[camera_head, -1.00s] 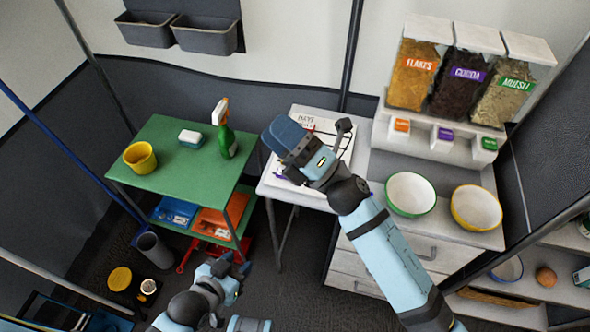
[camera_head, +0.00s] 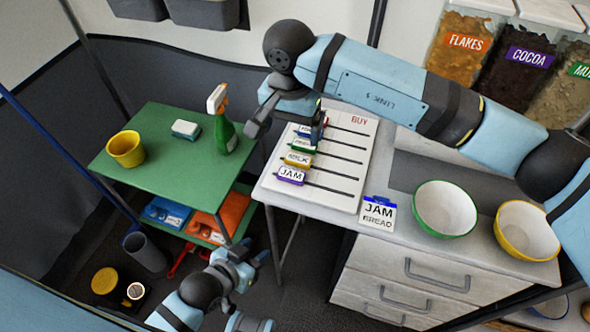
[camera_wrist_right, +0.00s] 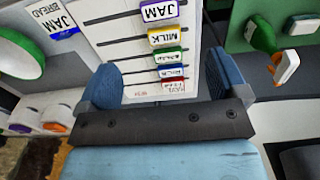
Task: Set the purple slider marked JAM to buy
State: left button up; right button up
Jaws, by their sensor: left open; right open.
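The purple JAM slider (camera_head: 291,175) sits at the left end of the front slot on the white board (camera_head: 335,190). It also shows at the top of the right wrist view (camera_wrist_right: 160,11). The red word BUY (camera_head: 359,121) is printed near the board's back right corner. My right gripper (camera_head: 290,118) is open above the board's back left part, apart from the JAM slider. In the right wrist view its fingers (camera_wrist_right: 160,85) straddle the rearmost sliders in the picture. My left gripper (camera_head: 244,266) is open and empty, low in front of the green shelf.
Yellow MILK (camera_head: 298,159), green and blue sliders stand behind JAM, also at the left. A card reading JAM, BREAD (camera_head: 378,212) lies by the board's right corner. Two bowls (camera_head: 445,208) stand to the right. A spray bottle (camera_head: 224,125) stands on the green shelf (camera_head: 165,170).

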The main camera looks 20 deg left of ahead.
aim_at(291, 174)
notch_tip(291, 174, down, 14)
jog(key=shift+r, duration=0.2)
dwell(0.4)
